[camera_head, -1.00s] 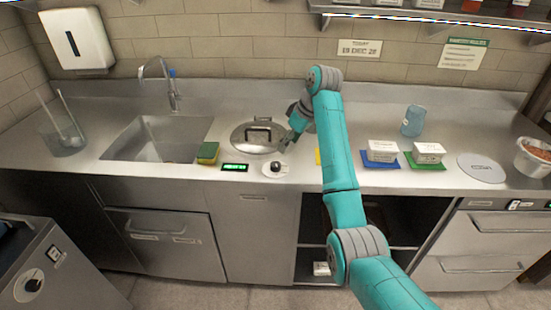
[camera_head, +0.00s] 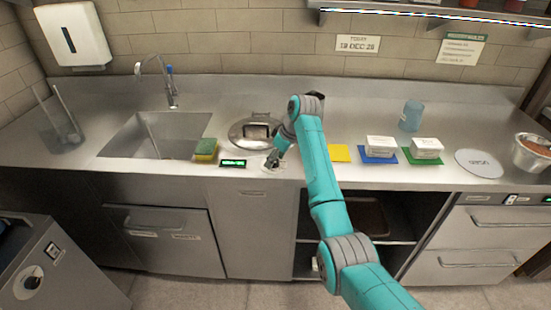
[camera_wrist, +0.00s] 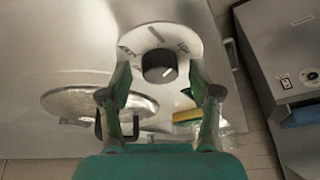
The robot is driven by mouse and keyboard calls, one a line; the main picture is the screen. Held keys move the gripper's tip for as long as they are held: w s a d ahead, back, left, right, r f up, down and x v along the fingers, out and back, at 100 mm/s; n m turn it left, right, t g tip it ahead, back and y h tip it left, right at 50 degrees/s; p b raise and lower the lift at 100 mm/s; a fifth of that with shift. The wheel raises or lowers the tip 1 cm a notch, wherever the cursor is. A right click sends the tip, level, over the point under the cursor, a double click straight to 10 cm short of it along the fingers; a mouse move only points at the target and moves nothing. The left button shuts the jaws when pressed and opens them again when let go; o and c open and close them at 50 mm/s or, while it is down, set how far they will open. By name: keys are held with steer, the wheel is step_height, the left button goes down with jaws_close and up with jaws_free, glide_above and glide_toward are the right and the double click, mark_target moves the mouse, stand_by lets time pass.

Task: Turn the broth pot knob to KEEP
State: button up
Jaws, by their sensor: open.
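The broth pot knob (camera_wrist: 158,66) is a dark round knob with a pale pointer mark, on a white dial plate (camera_wrist: 134,42) with printed labels too blurred to read. In the wrist view my gripper (camera_wrist: 160,85) is open, with one finger on each side of the knob. I cannot tell whether the fingers touch it. In the head view my gripper (camera_head: 272,163) is over the dial and hides the knob. The broth pot's round metal lid (camera_head: 243,137) with a dark handle lies just behind and left of it.
A green-lit display (camera_head: 233,163) and a sponge (camera_head: 206,149) lie left of the dial, by the sink (camera_head: 150,150). Yellow (camera_head: 340,153), blue and green mats are to the right, the last two bearing white boxes (camera_head: 380,146).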

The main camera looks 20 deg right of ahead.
steer(key=c, duration=1.1)
steer(key=shift+c, duration=0.2)
steer(key=n+g, duration=0.1)
steer(key=n, duration=0.1)
steer(key=n+y, duration=0.1)
steer(key=n, duration=0.2)
steer(key=shift+w+n+g, duration=0.15)
steer(key=shift+n+g, duration=0.15)
steer(key=shift+g, duration=0.1)
steer(key=n+g, duration=0.2)
steer(key=n, duration=0.3)
steer(key=shift+w, duration=0.15)
steer(key=shift+n, duration=0.3)
